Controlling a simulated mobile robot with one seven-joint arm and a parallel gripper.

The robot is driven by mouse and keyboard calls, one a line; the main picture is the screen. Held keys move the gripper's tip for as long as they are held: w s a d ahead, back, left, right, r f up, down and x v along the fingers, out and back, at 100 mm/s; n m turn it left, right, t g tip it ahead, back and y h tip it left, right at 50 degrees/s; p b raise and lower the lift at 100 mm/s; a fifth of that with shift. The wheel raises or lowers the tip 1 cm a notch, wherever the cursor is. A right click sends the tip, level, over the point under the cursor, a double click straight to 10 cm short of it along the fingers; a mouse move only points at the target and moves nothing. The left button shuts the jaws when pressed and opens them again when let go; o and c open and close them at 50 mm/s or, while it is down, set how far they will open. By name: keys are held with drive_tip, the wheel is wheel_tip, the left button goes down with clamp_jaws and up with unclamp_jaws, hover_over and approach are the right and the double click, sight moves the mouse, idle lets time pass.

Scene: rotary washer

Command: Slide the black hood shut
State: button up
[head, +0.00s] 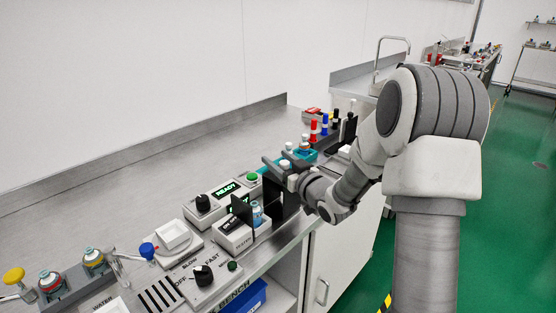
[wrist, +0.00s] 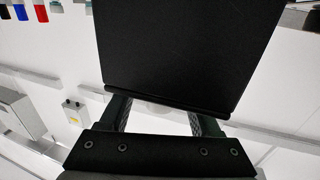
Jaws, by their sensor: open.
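In the wrist view a broad flat black panel (wrist: 185,45), apparently the hood, fills the upper middle. My gripper (wrist: 163,118) is open, its two fingers reaching toward the panel's lower edge. The panel hides the fingertips, and I cannot tell whether they touch it.
A READY display box (head: 226,190) with a black knob stands left of the hood. A teal rack (head: 305,156) and red, blue and black items stand behind my gripper. A knob panel (head: 203,275) and valves are at front left. The bench's back left is clear.

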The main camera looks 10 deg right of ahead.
drive_tip(key=shift+w+a, duration=0.1)
drive_tip(key=shift+w, duration=0.05)
clamp_jaws()
idle(1.4)
